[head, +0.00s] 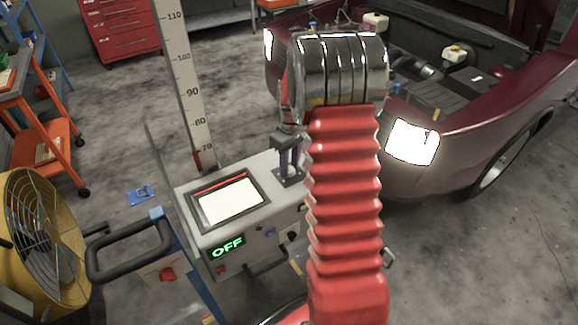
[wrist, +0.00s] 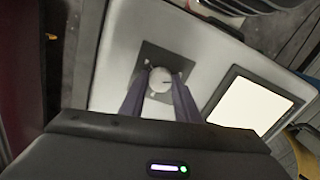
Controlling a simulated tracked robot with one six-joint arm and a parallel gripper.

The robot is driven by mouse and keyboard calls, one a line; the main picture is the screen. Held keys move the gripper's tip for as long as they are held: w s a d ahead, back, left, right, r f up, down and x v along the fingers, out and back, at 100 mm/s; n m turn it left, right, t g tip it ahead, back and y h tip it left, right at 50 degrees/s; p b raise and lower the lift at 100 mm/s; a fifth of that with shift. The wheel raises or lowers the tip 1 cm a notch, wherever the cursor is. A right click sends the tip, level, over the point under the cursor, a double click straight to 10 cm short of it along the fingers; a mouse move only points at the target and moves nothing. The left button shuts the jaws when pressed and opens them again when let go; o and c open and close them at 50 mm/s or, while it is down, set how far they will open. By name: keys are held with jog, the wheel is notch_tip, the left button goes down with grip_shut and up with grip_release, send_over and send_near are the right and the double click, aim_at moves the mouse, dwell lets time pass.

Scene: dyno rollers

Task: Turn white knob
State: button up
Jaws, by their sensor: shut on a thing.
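The white knob (wrist: 160,82) sits on a dark square plate (wrist: 152,58) on top of a light grey console. In the wrist view my gripper (wrist: 160,88) has one finger on each side of the knob, shut on it. In the head view my gripper (head: 289,165) points down at the dark plate (head: 288,177) near the console's back right corner. There the fingers hide the knob, and my red arm covers part of the console's right side.
The console (head: 240,178) has a lit white screen (head: 229,202) and a green "OFF" display (head: 228,247). A tall ruler (head: 187,80) stands behind it. A dark red car (head: 450,140) with its hood up is at right. A yellow fan (head: 40,235) stands at left.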

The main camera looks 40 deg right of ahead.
aim_at(291, 168)
jog(key=m, duration=0.4)
jog(key=shift+m, duration=1.9)
jog(key=o, duration=1)
jog(key=shift+o, duration=0.2)
jog(key=shift+r, duration=0.1)
notch_tip(291, 168, up, 14)
jog(key=shift+s+d+f, duration=0.2)
jog(key=shift+d, duration=0.05)
jog(key=shift+w, duration=0.15)
